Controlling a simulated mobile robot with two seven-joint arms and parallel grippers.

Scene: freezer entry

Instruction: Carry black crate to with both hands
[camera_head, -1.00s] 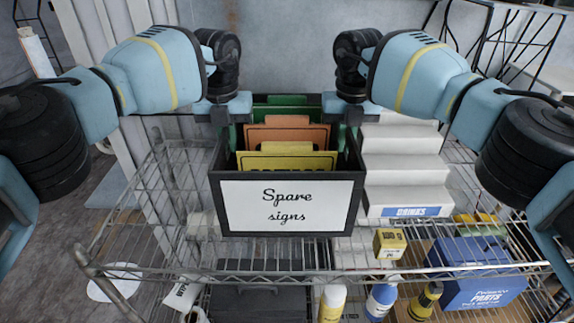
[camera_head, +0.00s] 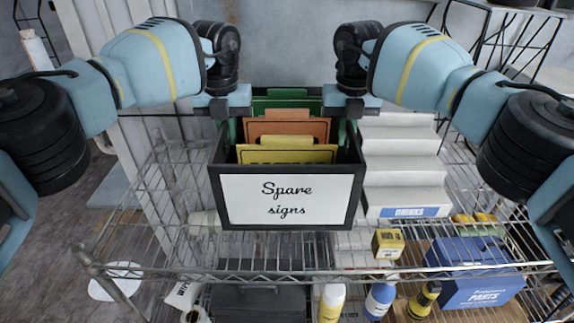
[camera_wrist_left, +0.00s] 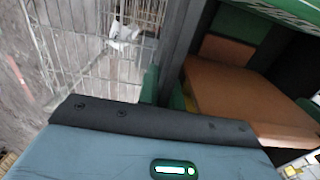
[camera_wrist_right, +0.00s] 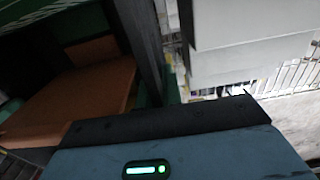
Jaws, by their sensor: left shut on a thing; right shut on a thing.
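The black crate (camera_head: 216,197) is in the middle of the head view, with a white "Spare signs" label on its front. Green, orange and yellow signs (camera_head: 287,157) stand in it. My left gripper (camera_head: 226,122) is shut on the crate's left side wall and my right gripper (camera_head: 350,122) on its right side wall. The crate hangs level above the wire shelf. The left wrist view shows the crate's wall (camera_wrist_left: 181,50) and the orange sign inside; the right wrist view shows the opposite wall (camera_wrist_right: 146,45). The fingertips are largely hidden.
A wire rack (camera_head: 150,225) lies below. White stepped drinks stand (camera_head: 405,170) is close to the crate's right. A small yellow box (camera_head: 388,243), a blue parts box (camera_head: 475,275) and several bottles are at the lower right. The rack's left part is clear.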

